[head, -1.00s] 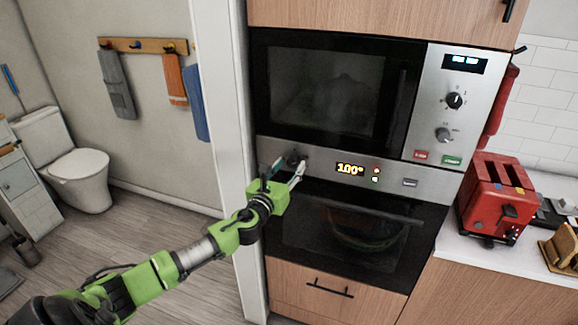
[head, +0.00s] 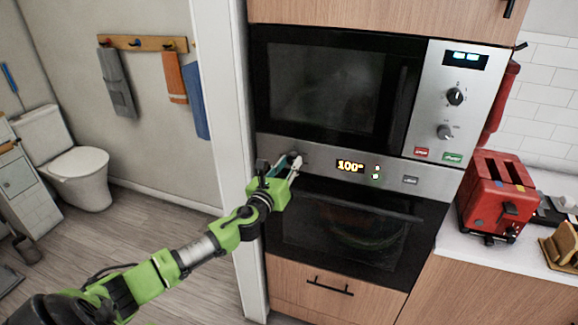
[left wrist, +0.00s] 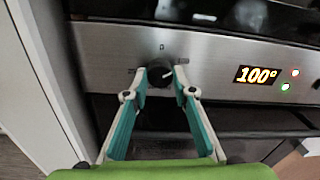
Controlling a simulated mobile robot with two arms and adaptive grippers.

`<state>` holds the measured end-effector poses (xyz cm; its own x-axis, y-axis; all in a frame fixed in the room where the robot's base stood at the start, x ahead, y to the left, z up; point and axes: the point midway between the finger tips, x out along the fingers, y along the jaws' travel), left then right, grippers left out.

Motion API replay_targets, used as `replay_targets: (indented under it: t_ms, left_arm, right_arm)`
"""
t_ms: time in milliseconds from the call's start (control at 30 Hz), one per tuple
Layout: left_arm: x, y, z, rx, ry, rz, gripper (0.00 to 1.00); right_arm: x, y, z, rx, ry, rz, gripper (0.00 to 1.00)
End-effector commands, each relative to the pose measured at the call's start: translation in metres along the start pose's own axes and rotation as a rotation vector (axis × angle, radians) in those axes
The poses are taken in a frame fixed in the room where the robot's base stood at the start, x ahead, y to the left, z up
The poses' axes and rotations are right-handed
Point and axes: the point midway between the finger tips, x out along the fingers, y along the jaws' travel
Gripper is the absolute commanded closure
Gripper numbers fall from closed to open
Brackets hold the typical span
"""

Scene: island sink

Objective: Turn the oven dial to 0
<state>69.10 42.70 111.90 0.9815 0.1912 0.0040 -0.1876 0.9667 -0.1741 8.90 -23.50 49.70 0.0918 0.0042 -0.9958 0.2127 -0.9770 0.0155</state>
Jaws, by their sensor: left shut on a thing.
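The oven dial (left wrist: 160,77) is a dark round knob on the steel control strip, seen in the left wrist view between my fingertips. Its pale mark points to the right side. My left gripper (left wrist: 158,80) is shut on the dial, one finger on each side; it also shows in the head view (head: 288,164), at the left end of the strip, where it partly hides the dial. The oven display (head: 350,166) reads 100°; it also shows in the left wrist view (left wrist: 257,75). The lower of the two lights beside it glows green. My right gripper is not in view.
The dark oven door (head: 345,230) and its handle lie just below the strip. A microwave (head: 330,90) is above. A white wall edge (head: 225,120) stands close on the left. A red toaster (head: 497,190) is on the counter at right.

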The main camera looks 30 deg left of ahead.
Motion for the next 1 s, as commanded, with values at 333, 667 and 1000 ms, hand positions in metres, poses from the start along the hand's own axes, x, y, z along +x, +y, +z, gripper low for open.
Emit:
replay_targets:
  t_ms: [333,667,1000]
  left_arm:
    - [0.0,0.001,-0.003,-0.295,-0.014,0.0,0.97]
    - [0.0,0.001,-0.003,-0.604,-0.027,-0.001,0.97]
    - [0.0,0.0,-0.002,-0.844,-0.037,-0.002,0.97]
  right_arm:
    - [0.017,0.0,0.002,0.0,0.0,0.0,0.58]
    - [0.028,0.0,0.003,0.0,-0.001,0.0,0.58]
    - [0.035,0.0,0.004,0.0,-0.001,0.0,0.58]
